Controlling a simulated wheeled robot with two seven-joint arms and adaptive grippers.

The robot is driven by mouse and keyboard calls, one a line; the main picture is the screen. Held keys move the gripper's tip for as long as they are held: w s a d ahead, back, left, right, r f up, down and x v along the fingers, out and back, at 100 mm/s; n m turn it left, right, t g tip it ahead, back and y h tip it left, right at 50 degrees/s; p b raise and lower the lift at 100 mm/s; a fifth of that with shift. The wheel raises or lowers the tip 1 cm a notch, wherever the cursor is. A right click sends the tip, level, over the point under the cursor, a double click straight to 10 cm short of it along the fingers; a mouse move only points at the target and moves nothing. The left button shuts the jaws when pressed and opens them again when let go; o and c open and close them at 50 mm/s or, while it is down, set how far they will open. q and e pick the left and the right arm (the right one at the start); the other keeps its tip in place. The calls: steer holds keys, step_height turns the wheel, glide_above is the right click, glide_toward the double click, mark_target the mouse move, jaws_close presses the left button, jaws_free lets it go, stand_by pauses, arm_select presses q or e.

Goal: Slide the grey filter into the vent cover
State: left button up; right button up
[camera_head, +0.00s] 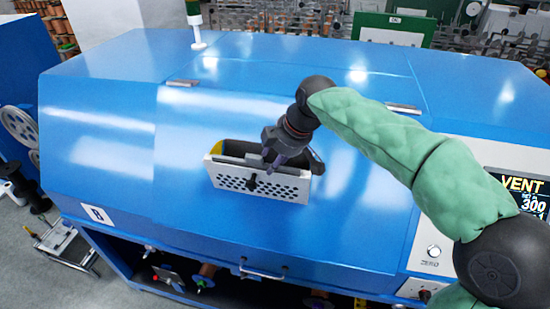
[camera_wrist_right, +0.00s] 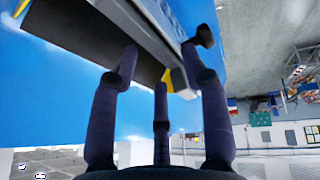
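The vent cover (camera_head: 258,182) is a white perforated front with a black knob, on the sloped blue face of the machine. Its top is open, with a dark inside and a yellow end at the left. A grey strip (camera_head: 236,159) shows along the opening; it looks like the filter's edge, but I cannot tell how deep it sits. My right gripper (camera_head: 274,165) is over the opening, right of its middle. In the right wrist view its fingers (camera_wrist_right: 160,72) stand apart around the cover's rim, with the knob by the right finger. My left gripper is not in view.
The blue machine (camera_head: 110,150) fills most of the head view. A vent display (camera_head: 521,190) is at the right, behind my right arm. A handle (camera_head: 262,273) runs along the lower front edge. The blue face left of the vent cover is free.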

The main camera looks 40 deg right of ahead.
steer(key=v, duration=1.2)
stand_by(0.6)
